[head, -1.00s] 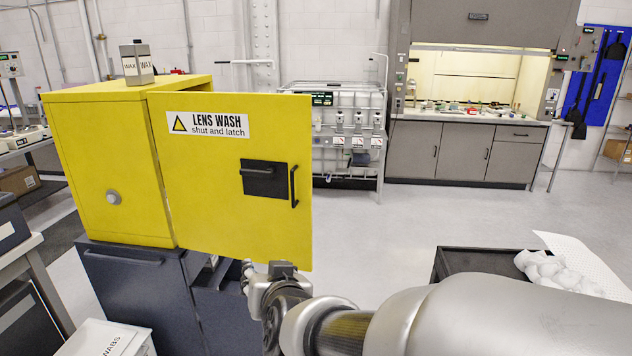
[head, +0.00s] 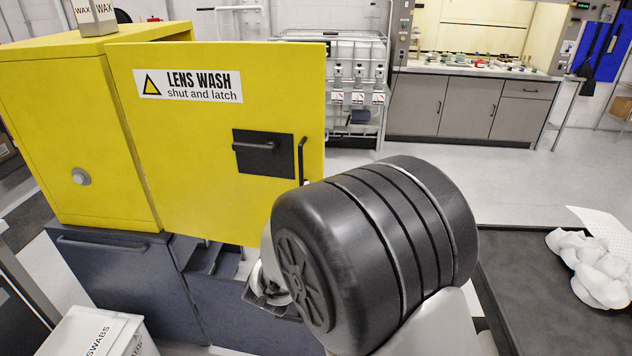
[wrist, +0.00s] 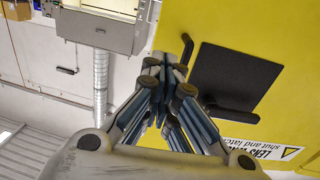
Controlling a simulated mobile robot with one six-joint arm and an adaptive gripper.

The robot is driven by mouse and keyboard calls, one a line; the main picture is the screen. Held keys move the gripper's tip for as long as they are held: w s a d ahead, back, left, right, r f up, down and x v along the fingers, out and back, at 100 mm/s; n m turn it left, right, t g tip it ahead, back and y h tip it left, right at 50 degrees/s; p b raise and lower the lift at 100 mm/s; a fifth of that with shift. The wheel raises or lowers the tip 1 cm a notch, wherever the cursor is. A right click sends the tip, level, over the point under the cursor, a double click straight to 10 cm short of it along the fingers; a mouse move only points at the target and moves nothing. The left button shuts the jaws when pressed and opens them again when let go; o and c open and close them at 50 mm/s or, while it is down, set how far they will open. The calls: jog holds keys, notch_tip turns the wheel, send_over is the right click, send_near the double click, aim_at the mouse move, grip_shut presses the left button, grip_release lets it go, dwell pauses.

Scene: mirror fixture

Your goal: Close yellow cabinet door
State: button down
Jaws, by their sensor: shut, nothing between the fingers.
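The yellow cabinet (head: 60,130) stands at the left in the head view. Its yellow door (head: 190,190) stands open, swung out to the right, with a "LENS WASH shut and latch" label. The door has a black plate with a short bar latch (head: 262,152) and an upright black handle (head: 301,160) near its free edge. In the wrist view my gripper (wrist: 175,72) is shut and empty, with its tips close to a dark bar (wrist: 187,48) by the door's edge; I cannot tell whether they touch. In the head view my arm hides the fingers and the door's lower right corner.
A WAX container (head: 94,15) stands on the cabinet. A dark base cabinet (head: 120,290) is below, and a white SWABS box (head: 100,330) is at the lower left. A black-topped surface (head: 540,285) with white cloth (head: 592,268) lies right. Open floor is behind the door.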

aim_at(318, 172)
jog(key=w, duration=0.2)
jog(key=w+b, duration=0.1)
jog(key=w, duration=0.1)
jog(key=w+d, duration=0.1)
jog(key=w, duration=0.2)
jog(key=shift+w+d, duration=0.1)
